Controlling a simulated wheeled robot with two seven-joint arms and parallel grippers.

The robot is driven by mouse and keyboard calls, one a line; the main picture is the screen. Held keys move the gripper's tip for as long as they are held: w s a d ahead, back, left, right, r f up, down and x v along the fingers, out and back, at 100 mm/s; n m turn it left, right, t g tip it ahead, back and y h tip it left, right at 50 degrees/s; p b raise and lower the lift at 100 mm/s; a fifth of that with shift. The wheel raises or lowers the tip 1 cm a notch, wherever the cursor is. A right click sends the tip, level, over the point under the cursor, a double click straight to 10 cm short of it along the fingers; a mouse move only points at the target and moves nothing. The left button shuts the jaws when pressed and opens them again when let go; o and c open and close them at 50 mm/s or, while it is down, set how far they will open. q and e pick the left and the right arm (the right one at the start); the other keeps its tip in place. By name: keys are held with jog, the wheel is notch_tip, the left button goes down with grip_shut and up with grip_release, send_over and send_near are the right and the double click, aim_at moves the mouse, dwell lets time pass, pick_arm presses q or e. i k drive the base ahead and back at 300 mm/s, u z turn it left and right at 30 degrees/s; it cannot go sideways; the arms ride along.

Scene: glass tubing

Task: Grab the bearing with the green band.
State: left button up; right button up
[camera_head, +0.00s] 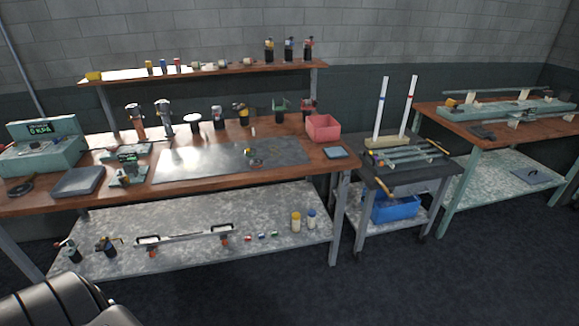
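I cannot make out for sure a bearing with a green band; the small parts are too small to read. Several small coloured pieces, one of them (262,237), lie in a row on the lower shelf of the long bench. A small dark and yellowish part (251,152) sits on the grey metal plate (190,163) on the bench top. A green-topped tool (279,107) stands at the back of the bench. Neither of my grippers is in view.
The long wooden bench (225,178) carries a red bin (323,128), a grey tray (78,182) and a pressure readout box (40,147). Above it is a raised shelf (215,72). A cart (405,172) stands to its right, then another bench (478,135). The floor in front is clear.

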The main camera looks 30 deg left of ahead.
aim_at(248, 152)
jog(key=z, duration=0.35)
jog(key=i, duration=1.65)
jog(key=u, duration=0.95)
jog(key=i, duration=0.8)
jog(key=u, duration=1.25)
jog(key=i, duration=0.45)
jog(key=u, duration=0.4)
